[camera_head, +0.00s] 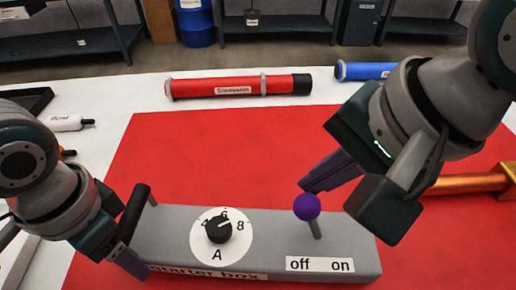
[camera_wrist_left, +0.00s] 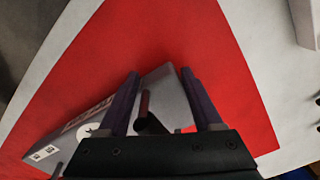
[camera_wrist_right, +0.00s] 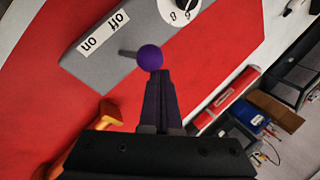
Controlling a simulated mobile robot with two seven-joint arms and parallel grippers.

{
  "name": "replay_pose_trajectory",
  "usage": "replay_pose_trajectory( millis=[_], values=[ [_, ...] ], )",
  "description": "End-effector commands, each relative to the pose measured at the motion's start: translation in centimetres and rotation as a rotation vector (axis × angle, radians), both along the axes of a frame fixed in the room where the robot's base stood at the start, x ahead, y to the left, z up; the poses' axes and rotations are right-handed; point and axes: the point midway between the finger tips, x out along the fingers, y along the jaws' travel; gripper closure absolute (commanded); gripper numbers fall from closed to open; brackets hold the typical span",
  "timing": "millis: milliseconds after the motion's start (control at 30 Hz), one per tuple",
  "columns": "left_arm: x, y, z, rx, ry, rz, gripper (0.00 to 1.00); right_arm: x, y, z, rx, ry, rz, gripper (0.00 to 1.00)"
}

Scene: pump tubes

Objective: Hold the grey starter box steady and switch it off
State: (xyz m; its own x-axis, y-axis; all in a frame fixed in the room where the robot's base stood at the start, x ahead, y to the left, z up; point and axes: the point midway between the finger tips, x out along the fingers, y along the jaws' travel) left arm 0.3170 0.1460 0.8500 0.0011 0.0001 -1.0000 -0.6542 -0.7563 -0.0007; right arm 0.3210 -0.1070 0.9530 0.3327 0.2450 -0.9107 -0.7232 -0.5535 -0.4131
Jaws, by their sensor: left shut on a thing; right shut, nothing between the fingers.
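The grey starter box (camera_head: 365,257) lies on the red mat with a black dial and "off" and "on" labels. Its lever, with a purple knob (camera_head: 307,207), leans slightly left, toward the off side, in the head view. My left gripper (camera_head: 138,268) is shut on the box's left end; the left wrist view (camera_wrist_left: 160,76) shows its fingers on either side of that end. My right gripper (camera_head: 306,188) is shut and empty, its tips right at the knob. The knob also shows in the right wrist view (camera_wrist_right: 150,57); I cannot tell whether they touch.
A red tube (camera_head: 235,90) lies behind the mat, with a blue tube (camera_head: 365,71) to its right. An orange-gold tube (camera_head: 465,184) lies right of the box, partly behind my right arm. A white bottle (camera_head: 64,123) lies at left. The mat behind the box is clear.

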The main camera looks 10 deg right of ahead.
Motion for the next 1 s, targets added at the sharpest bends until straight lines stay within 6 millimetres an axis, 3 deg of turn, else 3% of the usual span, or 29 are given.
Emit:
replay_pose_trajectory(
  millis=[433,767,1000],
  values=[
    [-0.1,-0.2,-0.1,-0.005,0.003,-0.002,1.0,0.0,0.0,1.5,0.0,-0.001,0.0,1.0],
    [-0.1,-0.1,-0.1,-0.003,0.004,-0.002,1.0,0.1,-0.1,1.6,-0.002,0.0,-0.002,1.0],
    [-0.1,-0.1,-0.1,-0.003,0.004,-0.002,1.0,2.0,-2.2,2.0,-0.004,-0.002,-0.006,1.0]
  ],
)
